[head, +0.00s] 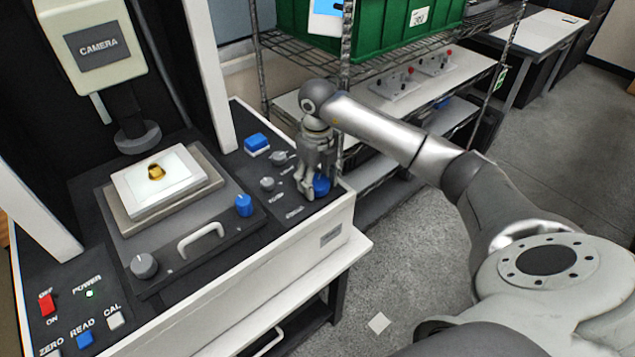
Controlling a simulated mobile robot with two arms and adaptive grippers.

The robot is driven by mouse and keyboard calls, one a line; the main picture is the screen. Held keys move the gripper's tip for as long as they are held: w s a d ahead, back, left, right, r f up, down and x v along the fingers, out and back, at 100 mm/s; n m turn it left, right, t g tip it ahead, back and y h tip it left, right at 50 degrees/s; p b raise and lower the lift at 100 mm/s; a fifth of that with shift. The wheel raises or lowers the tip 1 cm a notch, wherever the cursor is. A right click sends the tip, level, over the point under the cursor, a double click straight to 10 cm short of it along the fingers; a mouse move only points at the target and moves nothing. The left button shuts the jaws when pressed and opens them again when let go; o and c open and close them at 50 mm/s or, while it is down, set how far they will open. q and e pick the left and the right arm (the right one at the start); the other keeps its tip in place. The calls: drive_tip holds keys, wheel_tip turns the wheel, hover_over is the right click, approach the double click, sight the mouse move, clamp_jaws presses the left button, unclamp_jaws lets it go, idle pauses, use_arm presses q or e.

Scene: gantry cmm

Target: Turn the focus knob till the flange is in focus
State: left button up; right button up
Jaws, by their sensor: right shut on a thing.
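The flange (156,172) is a small gold part on a white block on the stage of the measuring machine, under the camera head (98,45). The blue knob (322,185) is at the right end of the machine's dark panel, partly hidden by my gripper. A small label beside it is too small to read surely. My right gripper (314,192) points down from above and is shut on this blue knob. No screen with the flange's picture is in view, so I cannot tell its focus. My left gripper is not in view.
Grey knobs (267,184), a blue button (256,142) and another blue knob (244,205) sit close to my right gripper. A white handle (200,236) rises at the stage's front. A wire rack with a green crate (385,30) stands behind my right arm.

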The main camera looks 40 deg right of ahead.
sight(317, 181)
drive_tip(key=shift+w+f+n+b, duration=0.1)
drive_tip(key=shift+n+b, duration=0.55)
drive_tip(key=shift+n, duration=1.15)
drive_tip(key=o, duration=1)
drive_tip(key=shift+r, duration=0.2)
wheel_tip(317, 181, up, 12)
drive_tip(key=shift+f, duration=0.1)
